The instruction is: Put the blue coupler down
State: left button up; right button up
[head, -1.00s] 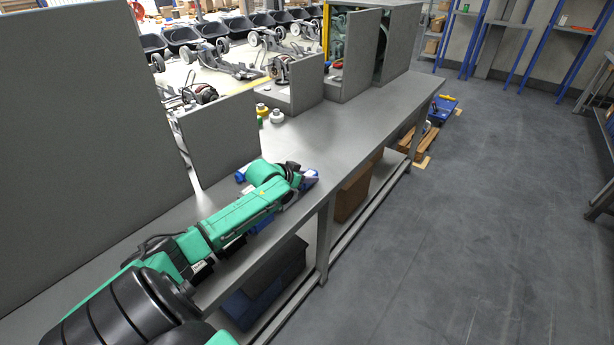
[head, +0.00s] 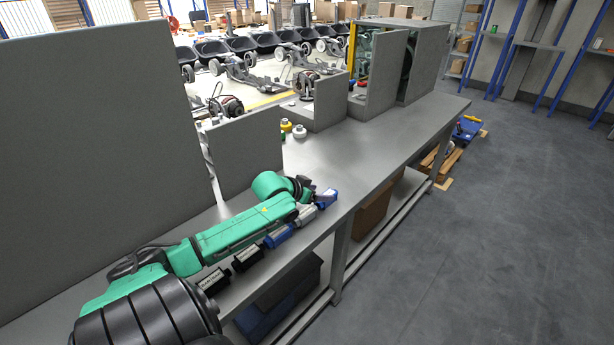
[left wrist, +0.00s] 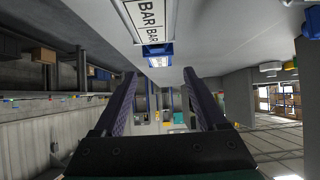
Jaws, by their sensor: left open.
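A blue block with a pale label (head: 327,197), probably the blue coupler, lies on the bench near its front edge at the far end of a row; in the left wrist view the blue piece (left wrist: 157,50) is beyond the white BAR-labelled piece. My left gripper (head: 304,186) is open just behind the row. The left wrist view shows its two dark fingers (left wrist: 160,80) spread apart with nothing between them. Another blue block (head: 278,236) lies nearer in the row. A blue piece (left wrist: 312,25) shows at the wrist view's right edge. My right gripper is not in view.
A white piece (head: 306,213) and black blocks (head: 247,257) lie in the same row along the front edge. Grey upright panels (head: 248,155) stand behind. Yellow and white round parts (head: 299,131) stand farther back. The grey bench (head: 370,145) is bare to the right.

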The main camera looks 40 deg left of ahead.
pick_arm(q)
jog(key=p+v, duration=0.1)
jog(key=v, duration=0.6)
jog(key=shift+r, duration=0.15)
